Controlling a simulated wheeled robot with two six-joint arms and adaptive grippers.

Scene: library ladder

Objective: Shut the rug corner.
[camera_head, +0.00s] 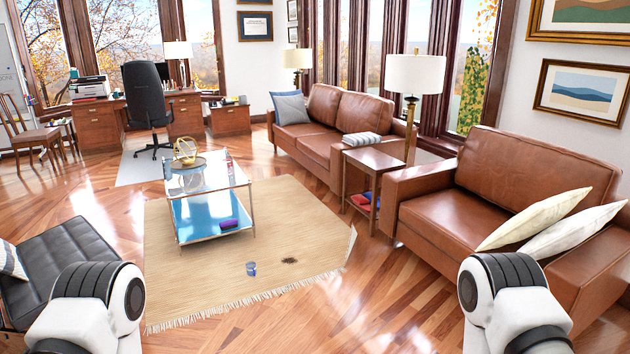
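The beige woven rug (215,275) lies on the wooden floor in the middle of the room, with a fringe along its near edge. Its right corner (351,245) is turned up and shows as a pale, upright flap near the side table. A dark stain and a small blue cup-like object (251,268) are on the near part of the rug. Only upper links of my two arms show at the bottom left and bottom right. Neither of my grippers is in view.
A glass-topped table (207,177) stands on the rug. A brown side table (379,171), sofa (322,145) and leather armchair (440,213) border the right side. A black chair (60,255) is near left. Bare floor (390,300) lies in front of the turned-up corner.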

